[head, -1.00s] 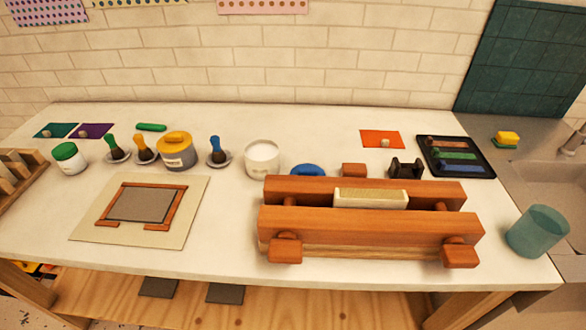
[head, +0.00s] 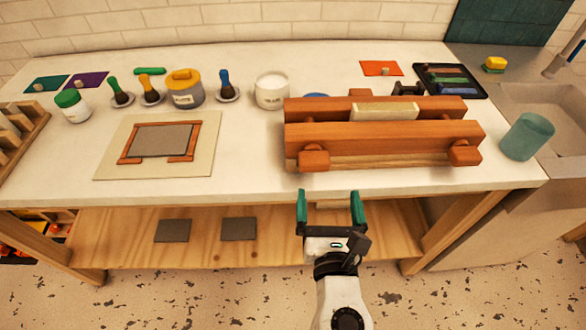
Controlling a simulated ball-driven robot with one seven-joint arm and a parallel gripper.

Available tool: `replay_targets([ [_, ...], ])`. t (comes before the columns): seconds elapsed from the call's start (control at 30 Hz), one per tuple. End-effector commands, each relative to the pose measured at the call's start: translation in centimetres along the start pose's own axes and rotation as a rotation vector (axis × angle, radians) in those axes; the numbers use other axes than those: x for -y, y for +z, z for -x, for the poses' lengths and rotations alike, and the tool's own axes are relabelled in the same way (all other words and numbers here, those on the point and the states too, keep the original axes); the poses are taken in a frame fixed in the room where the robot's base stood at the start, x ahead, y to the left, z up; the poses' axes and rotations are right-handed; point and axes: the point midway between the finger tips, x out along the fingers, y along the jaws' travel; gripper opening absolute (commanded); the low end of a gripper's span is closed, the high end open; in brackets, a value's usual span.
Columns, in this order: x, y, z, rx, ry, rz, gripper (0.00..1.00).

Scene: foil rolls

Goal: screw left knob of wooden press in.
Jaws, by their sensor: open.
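The wooden press (head: 384,136) stands on the right half of the white table. It has two parallel reddish-brown beams with a pale block (head: 384,112) between them. Its left knob (head: 313,160) is a wooden block at the front left of the near beam. Its right knob (head: 465,155) is at the front right. I cannot tell how far the left knob is screwed in. My gripper (head: 330,208) has two green fingers, open and empty, pointing at the table's front edge. It is below the left knob in the picture, apart from it.
A framed mat (head: 103,165) lies left of the press. A white tub (head: 271,90), several brushes and a yellow-lidded jar (head: 185,88) stand behind. A teal cup (head: 526,137) stands right of the press. A wooden shelf (head: 300,251) is below the tabletop.

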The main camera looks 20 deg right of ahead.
Motion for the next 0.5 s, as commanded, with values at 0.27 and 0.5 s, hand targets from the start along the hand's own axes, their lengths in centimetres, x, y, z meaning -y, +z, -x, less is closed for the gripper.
replay_targets([
  [0.27,-1.3,0.4,-1.5,0.025,0.036,0.081,0.96],
  [0.5,-1.4,0.5,-5.9,0.024,0.033,0.076,0.96],
])
